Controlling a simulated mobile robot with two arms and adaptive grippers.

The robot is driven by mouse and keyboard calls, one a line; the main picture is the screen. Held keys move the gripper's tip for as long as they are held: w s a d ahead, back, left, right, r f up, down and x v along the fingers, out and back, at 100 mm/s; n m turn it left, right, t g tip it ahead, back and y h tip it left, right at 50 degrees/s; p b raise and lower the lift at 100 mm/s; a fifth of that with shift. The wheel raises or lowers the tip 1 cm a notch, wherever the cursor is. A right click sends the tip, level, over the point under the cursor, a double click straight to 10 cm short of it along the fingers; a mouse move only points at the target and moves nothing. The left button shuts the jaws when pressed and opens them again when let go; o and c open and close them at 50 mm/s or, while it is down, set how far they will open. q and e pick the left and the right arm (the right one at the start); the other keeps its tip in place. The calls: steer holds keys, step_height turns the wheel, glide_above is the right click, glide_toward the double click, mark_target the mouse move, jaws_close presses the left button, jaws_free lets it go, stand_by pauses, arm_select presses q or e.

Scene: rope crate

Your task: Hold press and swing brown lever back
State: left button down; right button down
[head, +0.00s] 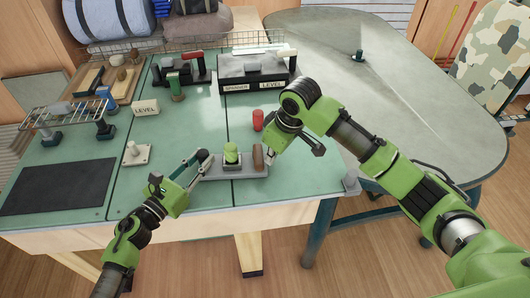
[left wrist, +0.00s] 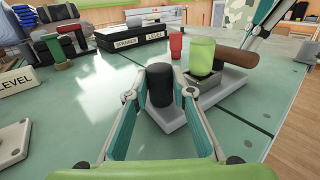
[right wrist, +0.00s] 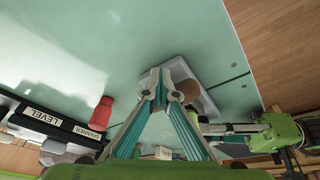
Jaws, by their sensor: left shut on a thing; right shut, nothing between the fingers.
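The press has a grey base (head: 228,172) near the table's front edge, also in the left wrist view (left wrist: 222,92). A light-green cylinder (head: 231,152) stands upright on it. The brown lever (head: 258,157) is at its right side; in the left wrist view the lever (left wrist: 236,62) lies roughly level, pointing right. My left gripper (head: 204,160) is shut on a black upright post (left wrist: 160,85) at the base's left end. My right gripper (head: 268,157) is shut and empty beside the lever, whose brown end (right wrist: 188,92) shows by the fingertips in the right wrist view; contact is unclear.
A red cylinder (head: 258,120) stands just behind the press. A white plate with a knob (head: 135,153) lies to the left. Black trays labelled SPANNER and LEVEL (head: 255,75) are at the back. The green table between them is mostly clear.

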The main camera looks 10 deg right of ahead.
arm_select(q)
steer(key=shift+f, duration=0.1)
arm_select(e)
steer(key=shift+w+r, duration=0.1)
steer(key=shift+r, duration=1.75)
steer(key=r, duration=0.2)
steer(key=w+r, duration=0.1)
steer(key=shift+d+r, duration=0.2)
steer(key=shift+d, duration=0.15)
steer(key=shift+s, duration=0.1)
arm_select(q)
steer(key=c, duration=1.7)
jaws_free()
steer(key=v, duration=1.2)
steer(key=shift+a, duration=0.1)
arm_select(e)
steer(key=shift+f, duration=0.1)
